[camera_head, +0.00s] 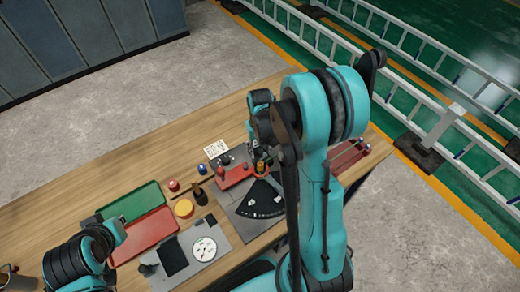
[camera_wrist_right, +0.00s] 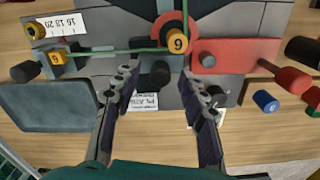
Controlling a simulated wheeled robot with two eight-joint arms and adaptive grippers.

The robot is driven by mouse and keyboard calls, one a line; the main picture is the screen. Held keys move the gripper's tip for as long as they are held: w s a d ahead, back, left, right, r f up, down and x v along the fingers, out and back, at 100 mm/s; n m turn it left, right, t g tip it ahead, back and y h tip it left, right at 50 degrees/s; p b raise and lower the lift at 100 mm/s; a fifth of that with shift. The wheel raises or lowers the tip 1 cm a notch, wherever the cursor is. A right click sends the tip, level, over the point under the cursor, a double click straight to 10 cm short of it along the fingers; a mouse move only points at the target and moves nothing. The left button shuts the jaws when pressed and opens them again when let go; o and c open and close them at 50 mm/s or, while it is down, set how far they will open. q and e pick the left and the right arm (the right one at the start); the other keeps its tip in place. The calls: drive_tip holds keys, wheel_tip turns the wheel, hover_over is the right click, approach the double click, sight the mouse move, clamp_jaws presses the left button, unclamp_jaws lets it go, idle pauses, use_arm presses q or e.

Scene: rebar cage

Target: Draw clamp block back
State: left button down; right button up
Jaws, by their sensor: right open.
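A red block (camera_wrist_right: 235,55) with a round metal bolt, which looks like the clamp block, lies on a dark grey bench fixture (camera_wrist_right: 110,68) in the right wrist view. In the head view the red block (camera_head: 236,176) sits at the fixture's back, left of my right gripper (camera_head: 262,165). Whether a finger touches anything is unclear.
A blue cylinder (camera_wrist_right: 265,101) stands nearby. Green (camera_head: 132,203) and red (camera_head: 145,235) trays, a yellow disc (camera_head: 183,208) and a dial (camera_head: 204,249) occupy the bench. The bench's back left is clear.

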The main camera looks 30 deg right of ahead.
clamp_jaws()
drive_tip(key=shift+w+b, duration=0.3)
drive_tip(key=shift+w, duration=0.95)
drive_tip(key=shift+c, duration=1.9)
unclamp_jaws()
drive_tip(key=o, duration=0.4)
drive_tip(key=shift+w+a, duration=0.1)
